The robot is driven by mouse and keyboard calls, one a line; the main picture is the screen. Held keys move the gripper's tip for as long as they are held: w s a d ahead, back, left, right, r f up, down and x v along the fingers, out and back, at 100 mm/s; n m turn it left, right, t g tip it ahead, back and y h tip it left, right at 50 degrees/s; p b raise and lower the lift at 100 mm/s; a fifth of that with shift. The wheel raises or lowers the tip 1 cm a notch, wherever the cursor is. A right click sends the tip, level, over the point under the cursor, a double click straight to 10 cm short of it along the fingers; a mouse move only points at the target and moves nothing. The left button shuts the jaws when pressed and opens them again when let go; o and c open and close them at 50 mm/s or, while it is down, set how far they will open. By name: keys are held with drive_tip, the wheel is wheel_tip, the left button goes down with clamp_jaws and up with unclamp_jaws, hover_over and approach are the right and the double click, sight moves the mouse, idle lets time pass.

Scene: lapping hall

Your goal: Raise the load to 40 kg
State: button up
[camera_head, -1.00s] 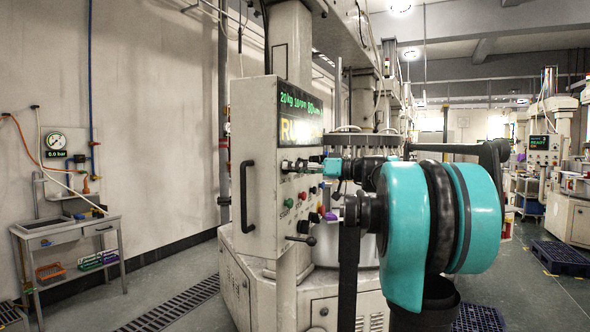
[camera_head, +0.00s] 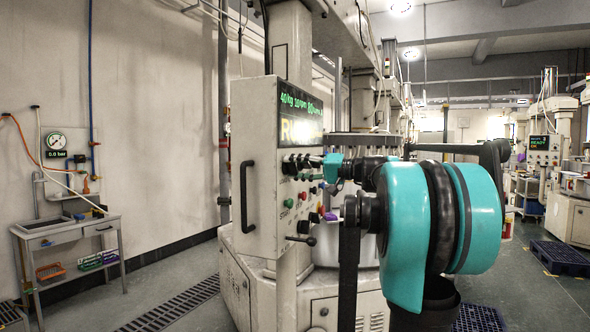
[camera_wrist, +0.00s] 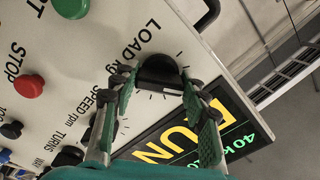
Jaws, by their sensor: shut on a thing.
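The black load knob (camera_wrist: 157,72) sits under the label "LOAD kg" on the panel in the wrist view. My gripper's green-padded fingers (camera_wrist: 157,82) are closed about it, one on each side. In the head view my gripper (camera_head: 305,163) reaches the top row of controls on the machine's panel (camera_head: 260,190); its fingers largely hide the knob there. The panel display (camera_head: 300,115) reads 40 kg and 10 rpm, with "RUN" in yellow below. The wrist view also shows the display (camera_wrist: 190,135) with "40 k" and "RUN".
A green button (camera_wrist: 70,7), a red STOP button (camera_wrist: 29,86) and other black knobs (camera_wrist: 66,157) are near the load knob. A lever (camera_head: 302,239) projects lower on the panel. A small steel table (camera_head: 70,232) stands at left, with open floor between.

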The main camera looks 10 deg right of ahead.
idle(0.4)
drive_tip(key=o, duration=1.2)
drive_tip(key=v, duration=1.2)
